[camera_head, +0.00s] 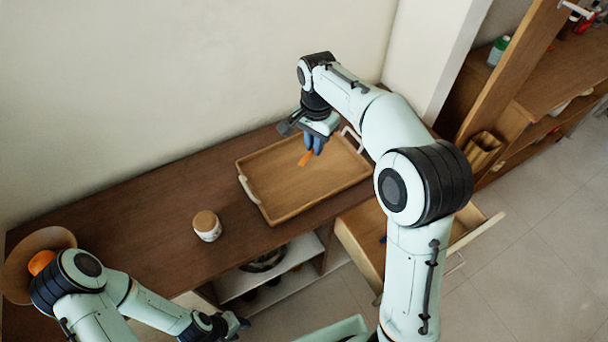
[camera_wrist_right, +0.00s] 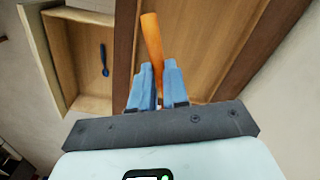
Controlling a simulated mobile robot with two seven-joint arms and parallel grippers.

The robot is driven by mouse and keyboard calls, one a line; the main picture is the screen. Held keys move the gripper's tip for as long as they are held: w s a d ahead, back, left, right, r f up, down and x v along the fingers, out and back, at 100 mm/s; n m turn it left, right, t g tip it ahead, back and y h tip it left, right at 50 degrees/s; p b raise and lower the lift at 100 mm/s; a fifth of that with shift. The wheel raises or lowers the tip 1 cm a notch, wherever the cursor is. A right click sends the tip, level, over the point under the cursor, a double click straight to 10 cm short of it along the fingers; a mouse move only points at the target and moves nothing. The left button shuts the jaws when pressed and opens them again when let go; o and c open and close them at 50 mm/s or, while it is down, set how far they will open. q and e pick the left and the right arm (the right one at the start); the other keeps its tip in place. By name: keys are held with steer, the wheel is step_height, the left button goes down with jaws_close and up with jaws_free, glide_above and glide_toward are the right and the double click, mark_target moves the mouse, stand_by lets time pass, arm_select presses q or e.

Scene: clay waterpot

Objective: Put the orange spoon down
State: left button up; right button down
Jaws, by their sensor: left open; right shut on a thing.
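The orange spoon (camera_head: 305,158) is held by my right gripper (camera_head: 313,146) over the wooden tray (camera_head: 267,212) on the brown counter. In the right wrist view the orange spoon (camera_wrist_right: 151,38) sticks out between the blue fingers of the right gripper (camera_wrist_right: 157,80), which is shut on it. I cannot tell whether the spoon touches the tray. My left gripper (camera_head: 240,322) is open and empty in front of the counter, low in the head view.
A white jar with a brown lid (camera_head: 207,225) stands left of the tray. A wooden bowl (camera_head: 20,262) with an orange fruit (camera_head: 41,262) is at the far left. An open drawer (camera_head: 362,241) juts out at the front; a blue spoon (camera_wrist_right: 104,60) lies in it.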

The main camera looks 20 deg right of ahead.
steer(key=b, duration=0.1)
glide_above(313, 189)
step_height(313, 189, down, 12)
steer(key=shift+f, duration=0.2)
arm_select(q)
steer(key=shift+s+f, duration=1.25)
steer(key=shift+s, duration=0.1)
arm_select(e)
steer(key=shift+f, duration=2.4)
steer(key=shift+f+b, duration=0.2)
steer(key=shift+b, duration=0.1)
steer(key=c, duration=1.2)
jaws_free()
steer(key=shift+c, duration=0.2)
steer(key=shift+o, duration=0.6)
steer(key=shift+r, duration=0.15)
